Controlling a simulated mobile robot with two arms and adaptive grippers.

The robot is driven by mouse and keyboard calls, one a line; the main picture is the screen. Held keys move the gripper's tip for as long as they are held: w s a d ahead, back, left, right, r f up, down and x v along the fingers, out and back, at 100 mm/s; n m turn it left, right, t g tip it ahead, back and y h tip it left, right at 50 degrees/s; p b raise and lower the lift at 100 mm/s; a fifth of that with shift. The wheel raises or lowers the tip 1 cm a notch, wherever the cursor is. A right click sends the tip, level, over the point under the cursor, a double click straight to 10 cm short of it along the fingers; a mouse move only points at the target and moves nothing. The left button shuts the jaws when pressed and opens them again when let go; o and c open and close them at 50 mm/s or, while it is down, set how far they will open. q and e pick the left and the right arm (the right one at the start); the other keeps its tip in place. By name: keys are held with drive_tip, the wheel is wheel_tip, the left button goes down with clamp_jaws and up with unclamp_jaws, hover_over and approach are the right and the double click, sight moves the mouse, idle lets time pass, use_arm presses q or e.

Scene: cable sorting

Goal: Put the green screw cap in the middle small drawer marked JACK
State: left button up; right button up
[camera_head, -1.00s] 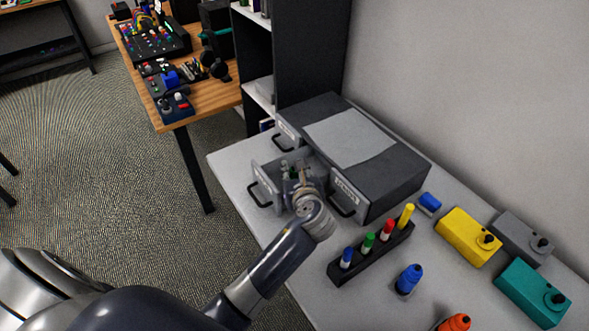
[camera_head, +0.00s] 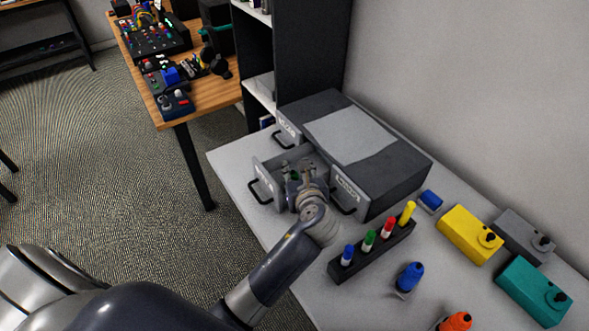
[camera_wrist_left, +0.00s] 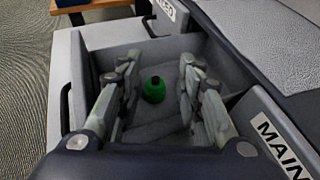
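The green screw cap (camera_wrist_left: 154,90) rests inside the open middle drawer, on its grey floor, seen in the left wrist view. The middle drawer (camera_head: 264,179) is pulled out of the dark grey cabinet; its label is not legible here. My left gripper (camera_wrist_left: 158,84) is over the drawer with its fingers spread wide, one on each side of the cap, with gaps between. It also shows in the head view (camera_head: 297,171), reaching down into the drawer. My right gripper is not in view.
The drawer cabinet (camera_head: 395,175) has shut drawers on both sides of the open one; the right one reads MAIN (camera_wrist_left: 280,145). A black rack (camera_head: 372,250) of coloured pens stands near the arm. Blue, yellow, grey and teal items lie to the right. A dark shelf (camera_head: 312,50) stands behind.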

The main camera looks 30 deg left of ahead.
use_arm(q)
drive_tip(key=v, duration=0.9)
drive_tip(key=shift+s+r, duration=0.2)
drive_tip(key=shift+r, duration=0.05)
drive_tip(key=shift+d, duration=0.1)
